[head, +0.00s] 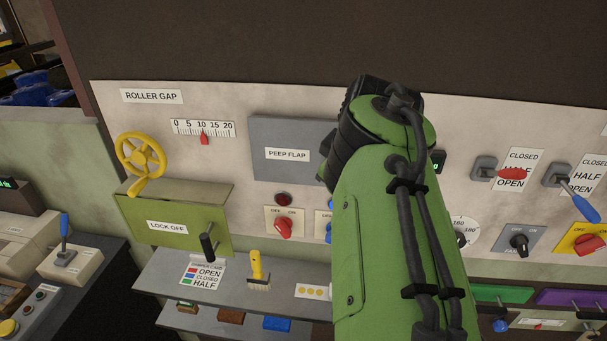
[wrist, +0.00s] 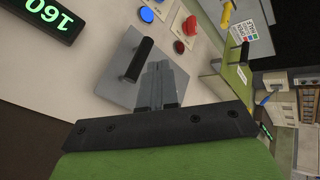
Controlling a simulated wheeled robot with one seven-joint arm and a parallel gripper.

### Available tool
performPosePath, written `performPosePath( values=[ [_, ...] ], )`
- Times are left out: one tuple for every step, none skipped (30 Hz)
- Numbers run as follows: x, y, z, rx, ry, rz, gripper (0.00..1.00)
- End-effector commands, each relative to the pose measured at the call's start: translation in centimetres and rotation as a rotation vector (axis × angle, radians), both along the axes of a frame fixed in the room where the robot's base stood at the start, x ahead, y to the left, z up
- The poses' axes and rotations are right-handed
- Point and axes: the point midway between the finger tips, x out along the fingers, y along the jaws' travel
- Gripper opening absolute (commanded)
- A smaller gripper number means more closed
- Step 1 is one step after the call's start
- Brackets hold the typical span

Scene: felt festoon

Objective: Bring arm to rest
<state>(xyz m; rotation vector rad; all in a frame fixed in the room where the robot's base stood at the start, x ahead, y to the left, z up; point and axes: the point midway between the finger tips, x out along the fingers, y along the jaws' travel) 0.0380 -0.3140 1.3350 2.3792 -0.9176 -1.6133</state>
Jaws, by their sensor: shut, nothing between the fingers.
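My green arm (head: 390,220) rises through the middle of the head view, in front of the control panel (head: 230,105). It hides part of the panel, and my gripper is hidden behind it there. In the wrist view my gripper (wrist: 166,68) shows as two grey fingers side by side, shut and empty. The fingers point at a grey flap plate (wrist: 130,78) with a black handle (wrist: 139,60). The fingertips appear beside the handle; I cannot tell whether they touch the plate.
Left of my arm are the PEEP FLAP plate (head: 285,150), a yellow handwheel (head: 141,157), the LOCK OFF box (head: 170,222) and a shelf with a yellow brush (head: 258,270). Right of it are a red-handled lever (head: 511,174) and a blue-handled lever (head: 580,203). A green display (wrist: 52,18) reads 160.

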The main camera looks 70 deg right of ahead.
Motion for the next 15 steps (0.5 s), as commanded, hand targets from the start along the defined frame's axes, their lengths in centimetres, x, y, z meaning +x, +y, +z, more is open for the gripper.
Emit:
performPosePath(
  values=[
    [-0.5,0.4,1.0,-0.004,-0.002,-0.003,0.00],
    [-0.6,0.7,1.5,-0.004,-0.002,-0.003,0.00],
    [-0.9,1.0,2.0,-0.003,-0.002,-0.004,0.00],
    [-1.1,1.2,2.3,-0.002,-0.002,-0.003,0.00],
    [-1.2,1.4,2.7,-0.003,-0.002,-0.002,0.00],
    [-1.4,1.6,2.9,-0.002,-0.001,-0.001,0.00],
    [-1.4,1.7,3.1,-0.001,-0.001,-0.001,0.00],
    [-1.5,1.8,3.1,-0.001,-0.001,-0.001,0.00],
    [-1.5,1.8,3.2,-0.001,-0.001,0.000,0.00],
    [-1.5,1.9,3.2,0.000,0.000,0.000,0.00],
    [-1.5,1.9,3.2,0.000,0.000,0.000,0.00],
    [-1.5,1.9,3.2,0.000,0.000,0.000,0.00],
    [-1.5,1.9,3.2,0.000,0.000,0.000,0.00],
    [-1.5,1.9,3.1,0.000,0.000,0.000,0.00],
    [-1.5,1.9,3.1,0.000,0.000,0.000,0.00]
  ],
)
